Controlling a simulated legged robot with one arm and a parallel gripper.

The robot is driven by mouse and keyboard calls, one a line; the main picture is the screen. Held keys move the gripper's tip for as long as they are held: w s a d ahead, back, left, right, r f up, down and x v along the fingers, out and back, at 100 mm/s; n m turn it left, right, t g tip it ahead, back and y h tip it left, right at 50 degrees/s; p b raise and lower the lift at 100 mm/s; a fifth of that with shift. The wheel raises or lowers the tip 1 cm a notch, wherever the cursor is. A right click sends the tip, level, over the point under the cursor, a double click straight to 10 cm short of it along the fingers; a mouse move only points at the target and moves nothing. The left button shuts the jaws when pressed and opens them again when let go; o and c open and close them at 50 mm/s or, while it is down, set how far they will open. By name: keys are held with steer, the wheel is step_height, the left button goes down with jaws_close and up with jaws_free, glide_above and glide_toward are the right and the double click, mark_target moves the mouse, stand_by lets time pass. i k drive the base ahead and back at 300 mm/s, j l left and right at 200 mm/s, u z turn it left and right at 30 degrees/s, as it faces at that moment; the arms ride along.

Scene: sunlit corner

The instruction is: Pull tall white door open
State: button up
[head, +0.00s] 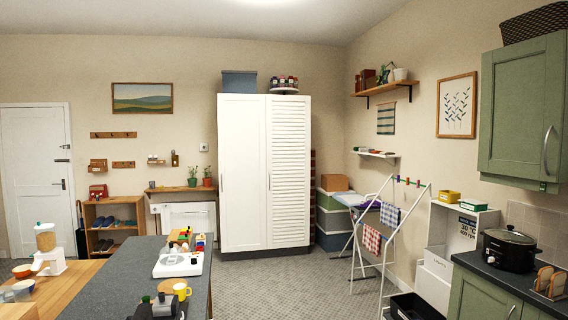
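A tall white cupboard stands against the back wall, with a flat left door (242,165) and a slatted right door (288,165). Both doors look shut. A thin dark handle (222,183) shows at the left edge of the flat door. Another handle (268,181) shows at the left edge of the slatted door. A white room door (34,165) at the far left is also shut. My gripper is not in view.
A dark-topped counter (110,285) fills the front left. A folding drying rack (385,262) with cloths stands to the right, beside stacked boxes (333,242). Grey carpet (285,285) lies clear before the cupboard. A green cabinet and slow cooker (510,250) are at right.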

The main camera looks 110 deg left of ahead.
mark_target(241, 117)
steer(key=u, duration=3.75)
steer(key=i+l, duration=0.15)
steer(key=i+l+z, duration=0.4)
steer(key=i, duration=0.4)
steer(key=i+z, duration=0.45)
steer(key=i, duration=0.3)
steer(key=i+j+u, duration=0.1)
steer(key=i+u, duration=0.25)
steer(key=i, duration=0.25)
steer(key=i+u, duration=0.35)
steer(key=i, duration=0.25)
steer(key=i+l+u, duration=0.35)
steer(key=i, duration=0.25)
steer(key=i+u, duration=0.15)
steer(key=i, duration=3.35)
steer(key=i+u, duration=0.25)
steer(key=i, duration=0.35)
steer(key=i+u, duration=0.2)
steer(key=i, duration=0.4)
steer(key=i+l+u, duration=0.25)
steer(key=i, duration=0.3)
